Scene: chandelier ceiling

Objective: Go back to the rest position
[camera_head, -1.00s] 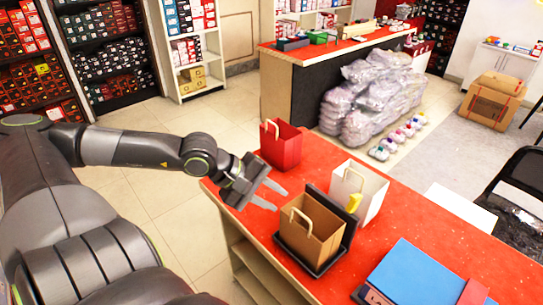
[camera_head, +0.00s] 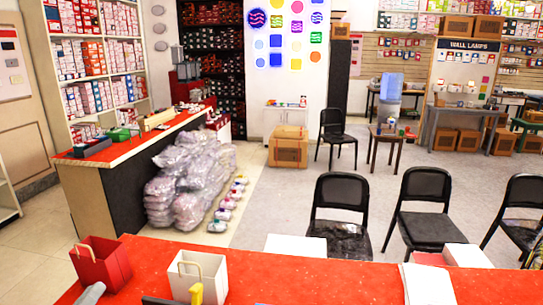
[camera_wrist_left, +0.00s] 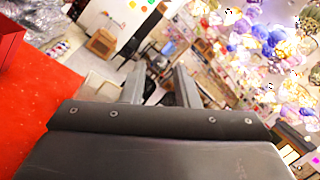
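Only a grey finger of my left gripper (camera_head: 90,293) shows at the bottom left of the head view, in front of the red bag (camera_head: 100,264) on the red counter (camera_head: 265,274). In the left wrist view the two fingers of my left gripper (camera_wrist_left: 160,86) stand apart with nothing between them. A red edge, likely the red bag (camera_wrist_left: 11,35), shows at the upper left there, above the red counter top (camera_wrist_left: 40,100). A white paper bag (camera_head: 205,278) stands right of the red bag, with a yellow item (camera_head: 196,293) at it.
Beyond the counter are black chairs (camera_head: 432,215) and open grey floor. A second red-topped counter (camera_head: 120,148) stands at the left, with plastic-wrapped bundles (camera_head: 190,180) beside it. A cardboard box (camera_head: 288,147) sits on the floor behind.

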